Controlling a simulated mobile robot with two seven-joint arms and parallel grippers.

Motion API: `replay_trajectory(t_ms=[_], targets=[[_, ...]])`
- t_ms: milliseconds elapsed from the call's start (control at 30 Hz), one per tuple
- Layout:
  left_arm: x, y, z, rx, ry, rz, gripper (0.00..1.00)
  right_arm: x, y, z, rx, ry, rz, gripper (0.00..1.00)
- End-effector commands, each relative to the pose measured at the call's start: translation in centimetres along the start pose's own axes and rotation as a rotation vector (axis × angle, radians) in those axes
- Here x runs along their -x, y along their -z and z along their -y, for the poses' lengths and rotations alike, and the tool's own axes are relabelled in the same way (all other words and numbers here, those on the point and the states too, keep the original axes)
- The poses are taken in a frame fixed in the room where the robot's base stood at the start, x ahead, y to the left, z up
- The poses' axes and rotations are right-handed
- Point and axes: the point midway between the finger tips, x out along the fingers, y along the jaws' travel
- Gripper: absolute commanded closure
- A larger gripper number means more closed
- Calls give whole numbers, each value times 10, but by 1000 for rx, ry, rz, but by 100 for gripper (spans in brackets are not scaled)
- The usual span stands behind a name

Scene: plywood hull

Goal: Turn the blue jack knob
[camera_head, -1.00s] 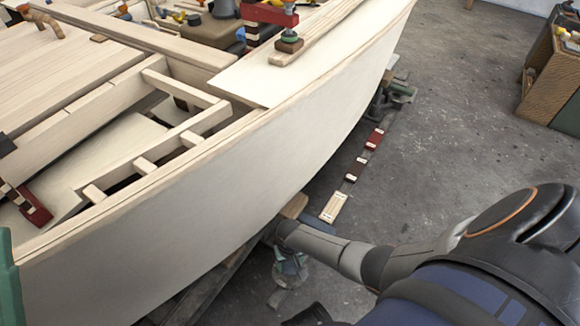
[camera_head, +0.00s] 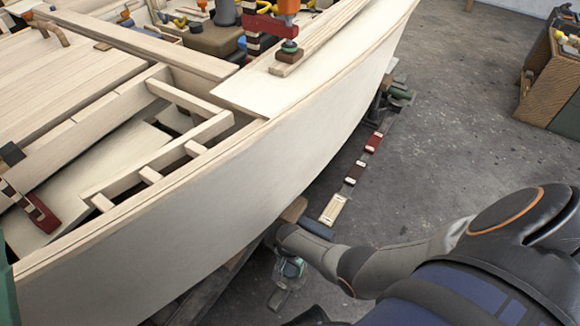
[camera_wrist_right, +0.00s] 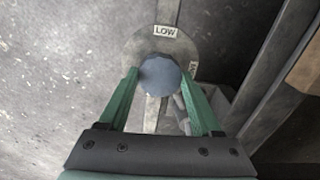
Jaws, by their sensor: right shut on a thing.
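The blue jack knob (camera_wrist_right: 160,76) is a small faceted knob seen end-on in the right wrist view. It sits in front of a round grey plate (camera_wrist_right: 133,48) with a "LOW" label at its top and another label, partly hidden, at the right. My right gripper (camera_wrist_right: 160,82) has its green fingers on either side of the knob, shut on it. In the head view my right arm reaches left to the underside of the hull (camera_head: 215,185); the knob and fingertips cannot be made out there. My left gripper is not clearly visible.
A wooden block and a dark blue piece (camera_head: 317,229) lie by the hull's lower edge, close to my right wrist. Open concrete floor (camera_head: 455,140) lies right of the hull; a wooden cabinet (camera_head: 548,85) stands beyond.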

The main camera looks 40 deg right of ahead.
Motion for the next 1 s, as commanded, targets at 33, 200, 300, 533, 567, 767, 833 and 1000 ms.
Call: replay_trajectory(t_ms=[33,200,300,533,567,767,833,1000], targets=[[0,0,0,0,0,0,100,0,-1,-1,-17,-2,2,90],[0,0,0,-1,0,0,100,-1,-1,-1,-57,-2,1,90],[0,1,0,0,0,0,100,-1,0,-1,-68,-2,1,90],[0,0,0,1,0,0,100,-1,0,-1,-74,-2,1,90],[0,0,0,1,0,0,100,-1,0,-1,-74,-2,1,90],[0,0,0,2,0,0,100,-1,0,-1,-74,-1,1,28],[0,0,0,2,0,0,100,0,0,-1,-73,-1,0,20],[0,1,0,3,0,0,100,0,0,0,-71,-1,0,4]])
